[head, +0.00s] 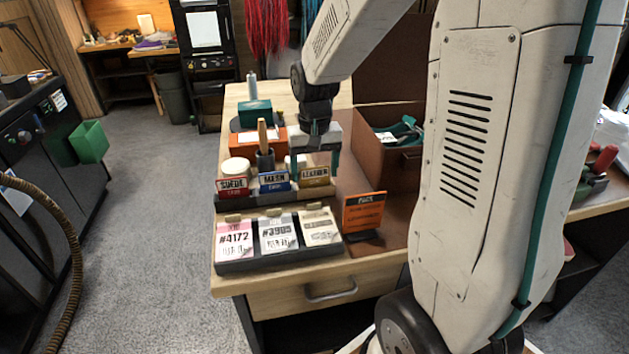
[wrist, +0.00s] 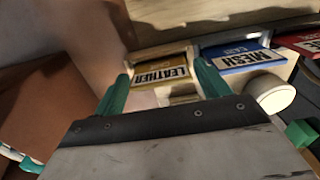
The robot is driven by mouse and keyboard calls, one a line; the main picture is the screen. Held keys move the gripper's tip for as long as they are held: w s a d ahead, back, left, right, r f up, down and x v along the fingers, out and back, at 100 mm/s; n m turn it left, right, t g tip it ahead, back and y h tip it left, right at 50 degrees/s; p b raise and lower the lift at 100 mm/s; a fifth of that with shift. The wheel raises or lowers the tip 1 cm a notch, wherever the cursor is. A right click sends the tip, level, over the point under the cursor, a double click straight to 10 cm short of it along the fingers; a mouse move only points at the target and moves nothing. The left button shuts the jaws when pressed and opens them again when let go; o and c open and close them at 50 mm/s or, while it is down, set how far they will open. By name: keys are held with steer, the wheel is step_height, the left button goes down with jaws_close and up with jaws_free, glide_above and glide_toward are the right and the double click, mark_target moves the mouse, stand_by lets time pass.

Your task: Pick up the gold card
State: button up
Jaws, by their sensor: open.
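The gold card (head: 315,177), marked LEATHER, stands at the right end of a row of cards in a dark holder on the workbench. It also shows in the wrist view (wrist: 163,79), between and beyond my fingertips. My gripper (head: 318,160) is open above and just behind the card. Its two green fingers (wrist: 163,80) lie to either side of the card in the wrist view, and I cannot tell whether they touch it. The blue MESH card (head: 273,181) and the red SUEDE card (head: 232,187) stand to its left in the head view.
Paper tags (head: 278,234) lie in a dark tray in front of the cards. An orange sign (head: 364,211) stands to the right. A brown box (head: 392,161) stands behind it. A wooden-handled brush (head: 263,140) and a white jar (head: 236,168) stand behind the cards.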

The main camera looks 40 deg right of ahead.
steer(key=shift+f, duration=0.35)
steer(key=c, duration=0.7)
steer(key=shift+r, duration=0.15)
